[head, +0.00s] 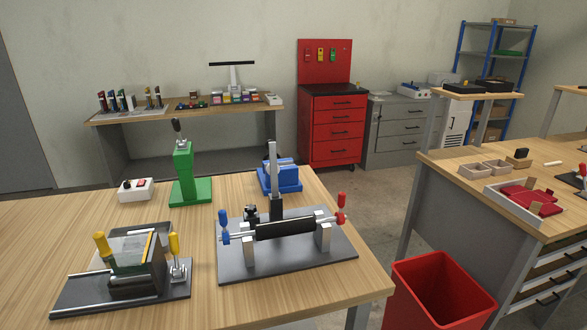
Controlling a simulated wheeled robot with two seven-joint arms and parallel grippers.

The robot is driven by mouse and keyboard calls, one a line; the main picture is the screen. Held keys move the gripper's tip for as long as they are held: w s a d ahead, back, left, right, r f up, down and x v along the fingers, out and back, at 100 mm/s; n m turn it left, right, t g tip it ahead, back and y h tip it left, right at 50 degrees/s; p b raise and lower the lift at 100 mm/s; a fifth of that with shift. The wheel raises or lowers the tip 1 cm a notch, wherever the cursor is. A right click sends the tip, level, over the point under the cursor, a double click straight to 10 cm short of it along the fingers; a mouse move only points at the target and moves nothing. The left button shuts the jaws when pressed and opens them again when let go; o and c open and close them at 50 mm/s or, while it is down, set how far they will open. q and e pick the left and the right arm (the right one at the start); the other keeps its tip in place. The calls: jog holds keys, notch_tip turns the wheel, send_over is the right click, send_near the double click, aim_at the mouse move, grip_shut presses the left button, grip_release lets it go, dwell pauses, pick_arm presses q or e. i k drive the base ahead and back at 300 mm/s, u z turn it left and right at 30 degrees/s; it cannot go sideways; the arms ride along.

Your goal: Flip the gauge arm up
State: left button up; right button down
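Neither of my grippers is in view. Nothing is labelled as the gauge arm, and I cannot tell for sure which part it is. A machine on a dark grey baseplate (300,265) stands near the front right of the wooden table. It has a black bar (285,228) between two metal posts, a blue knob (223,218) on the left and a red knob (341,200) on the right. A grey flat bar (273,165) stands upright from a black block (277,208) behind the black bar.
A yellow-handled fixture (135,283) stands at the front left. A green press (185,180), a blue device (283,178) and a white button box (134,189) stand behind. A red bin (442,290) and another workbench (470,190) are on the right.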

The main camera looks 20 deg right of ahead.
aim_at(273, 168)
jog(key=u, duration=0.1)
jog(key=k, duration=0.5)
jog(key=z, duration=0.95)
jog(key=i, duration=1.3)
jog(key=u, duration=0.75)
